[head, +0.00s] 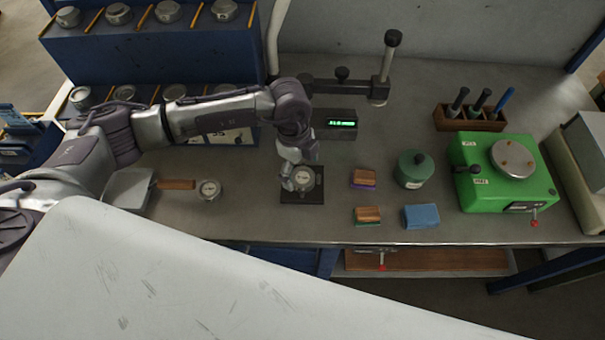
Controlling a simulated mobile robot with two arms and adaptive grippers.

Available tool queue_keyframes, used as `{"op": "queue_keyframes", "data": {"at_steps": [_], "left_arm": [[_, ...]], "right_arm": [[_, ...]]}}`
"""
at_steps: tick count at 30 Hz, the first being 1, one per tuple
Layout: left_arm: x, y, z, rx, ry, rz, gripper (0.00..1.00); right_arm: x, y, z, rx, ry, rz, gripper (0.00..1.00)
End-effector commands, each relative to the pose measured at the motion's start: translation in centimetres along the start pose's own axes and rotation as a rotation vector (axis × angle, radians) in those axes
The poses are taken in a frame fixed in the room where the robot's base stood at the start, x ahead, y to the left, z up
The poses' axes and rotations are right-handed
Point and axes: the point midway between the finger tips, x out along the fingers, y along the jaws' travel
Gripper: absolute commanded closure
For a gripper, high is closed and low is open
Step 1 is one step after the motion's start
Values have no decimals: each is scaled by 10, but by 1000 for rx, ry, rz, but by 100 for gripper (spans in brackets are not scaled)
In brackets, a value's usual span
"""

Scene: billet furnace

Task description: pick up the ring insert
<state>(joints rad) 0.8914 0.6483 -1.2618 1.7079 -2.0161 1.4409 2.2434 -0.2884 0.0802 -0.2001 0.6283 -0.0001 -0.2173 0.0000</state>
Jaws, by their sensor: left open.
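A round grey metal piece with a pale face (304,181), which looks like the ring insert, sits on a dark square plate (290,198) in the middle of the bench. My left gripper (298,178) reaches down from above, right at this piece, with its fingers open around or beside it. The fingers and wrist hide part of the piece, so contact is unclear. A similar round metal piece (208,189) lies on the bench to the left. My right gripper is not in view.
A gauge stand (378,88) and a lit display (336,124) stand behind the plate. Wood-topped blocks (364,178), a green canister (414,170), a blue block (421,216) and a green machine (488,187) are to the right. A blue rack (160,60) holds several metal pieces.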

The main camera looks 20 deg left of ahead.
Motion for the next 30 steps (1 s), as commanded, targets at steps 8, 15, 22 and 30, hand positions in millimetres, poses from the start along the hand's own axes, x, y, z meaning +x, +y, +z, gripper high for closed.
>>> {"op": "queue_keyframes", "data": {"at_steps": [8, 15, 22, 30], "left_arm": [[24, 0, -1, 1, 1, 0, 7], [24, 0, -1, 1, 1, -1, 17], [24, 0, -1, 0, 1, -1, 55], [24, 0, 0, 0, 1, -1, 100]], "right_arm": [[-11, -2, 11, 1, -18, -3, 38], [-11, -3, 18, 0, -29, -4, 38], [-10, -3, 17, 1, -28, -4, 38], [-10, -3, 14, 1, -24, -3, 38]]}}
